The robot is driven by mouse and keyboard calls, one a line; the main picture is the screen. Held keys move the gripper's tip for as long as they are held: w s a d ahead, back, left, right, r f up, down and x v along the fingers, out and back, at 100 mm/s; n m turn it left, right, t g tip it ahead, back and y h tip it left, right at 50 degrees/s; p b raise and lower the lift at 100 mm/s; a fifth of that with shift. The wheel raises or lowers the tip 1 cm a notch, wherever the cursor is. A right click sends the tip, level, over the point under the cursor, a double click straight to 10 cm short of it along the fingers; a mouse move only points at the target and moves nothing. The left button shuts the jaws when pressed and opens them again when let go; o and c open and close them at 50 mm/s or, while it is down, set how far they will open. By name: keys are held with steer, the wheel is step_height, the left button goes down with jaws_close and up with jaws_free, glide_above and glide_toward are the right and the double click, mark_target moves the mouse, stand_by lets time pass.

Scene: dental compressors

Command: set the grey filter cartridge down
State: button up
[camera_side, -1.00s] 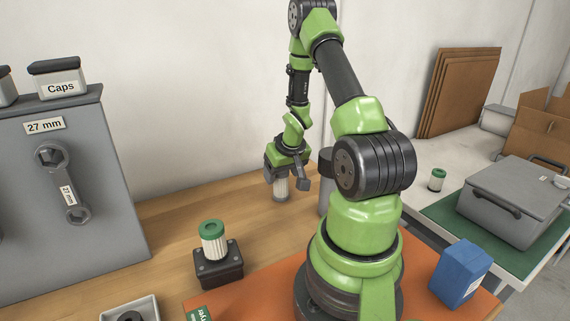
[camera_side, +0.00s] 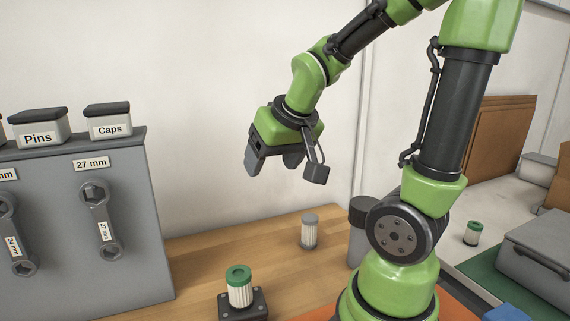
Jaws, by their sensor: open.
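The grey filter cartridge (camera_side: 310,232), pale and pleated with a grey cap, stands upright on the wooden bench (camera_side: 205,262) near its back edge. My gripper (camera_side: 286,172) is above it, a little to the left in the picture, clearly apart from it. Its jaws are open and empty.
A green-capped cartridge (camera_side: 239,287) stands on a dark block (camera_side: 247,304) at the front. A grey canister (camera_side: 360,240) stands right of the grey cartridge, partly behind my arm. A grey tool panel (camera_side: 70,225) with wrenches is at left. Another green-capped cartridge (camera_side: 473,233) is at right.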

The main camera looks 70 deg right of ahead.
steer(key=s+a+r+n+y, duration=0.1)
steer(key=s+a+r+y, duration=0.1)
steer(key=a, duration=0.4)
steer(key=s+a+r+n+t+y, duration=0.1)
steer(key=s+a+r+n+y, duration=0.1)
steer(key=s+a, duration=0.2)
steer(key=shift+s+a+r+t+y, duration=0.15)
steer(key=shift+s+a+t+y, duration=0.2)
steer(key=shift+a, duration=0.6)
